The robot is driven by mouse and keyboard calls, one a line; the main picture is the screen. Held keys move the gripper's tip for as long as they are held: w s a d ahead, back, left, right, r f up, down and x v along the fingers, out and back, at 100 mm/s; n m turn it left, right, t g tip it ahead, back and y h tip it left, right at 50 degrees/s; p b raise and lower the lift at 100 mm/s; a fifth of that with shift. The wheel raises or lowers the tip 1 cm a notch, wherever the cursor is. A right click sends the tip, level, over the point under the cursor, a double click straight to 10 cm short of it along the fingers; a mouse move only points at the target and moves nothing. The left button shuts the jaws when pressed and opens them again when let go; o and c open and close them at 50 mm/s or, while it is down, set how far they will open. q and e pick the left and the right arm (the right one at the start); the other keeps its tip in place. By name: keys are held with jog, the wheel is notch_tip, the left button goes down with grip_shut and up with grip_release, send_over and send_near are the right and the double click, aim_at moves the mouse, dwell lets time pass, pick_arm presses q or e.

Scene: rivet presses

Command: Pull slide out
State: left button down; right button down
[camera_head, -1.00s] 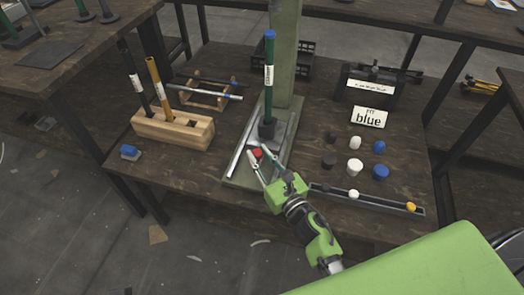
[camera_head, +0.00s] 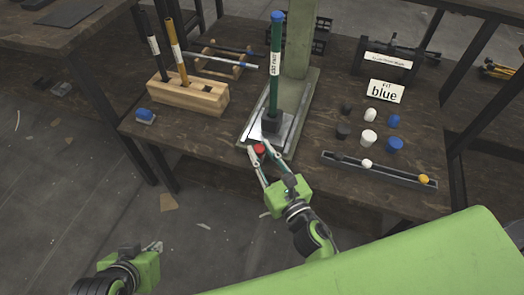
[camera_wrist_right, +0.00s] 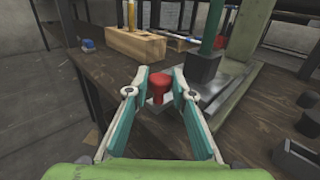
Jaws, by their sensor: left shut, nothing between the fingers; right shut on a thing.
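The slide (camera_head: 270,139) is a light metal plate low on the green press, with a red knob (camera_head: 259,149) at its front end. My right gripper (camera_head: 259,152) has its fingertips on both sides of the knob and is shut on it. The right wrist view also shows the red knob (camera_wrist_right: 158,84) between the teal finger pads. A dark block (camera_head: 271,122) under a green rod (camera_head: 275,70) with a blue cap stands just behind the knob. My left gripper (camera_head: 155,248) is shut and empty, away from the table at the lower left.
A wooden block (camera_head: 188,96) holding two rods stands left of the press, with a small blue-topped piece (camera_head: 145,115) near the table's left edge.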

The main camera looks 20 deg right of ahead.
jog(key=shift+s+a+f, duration=0.15)
jog(key=shift+a+f, duration=0.05)
jog(key=c, duration=1.7)
grip_release()
jog(key=shift+s+r, duration=0.1)
jog(key=shift+r, duration=0.1)
jog(key=shift+d, duration=0.1)
jog(key=shift+r, duration=4.95)
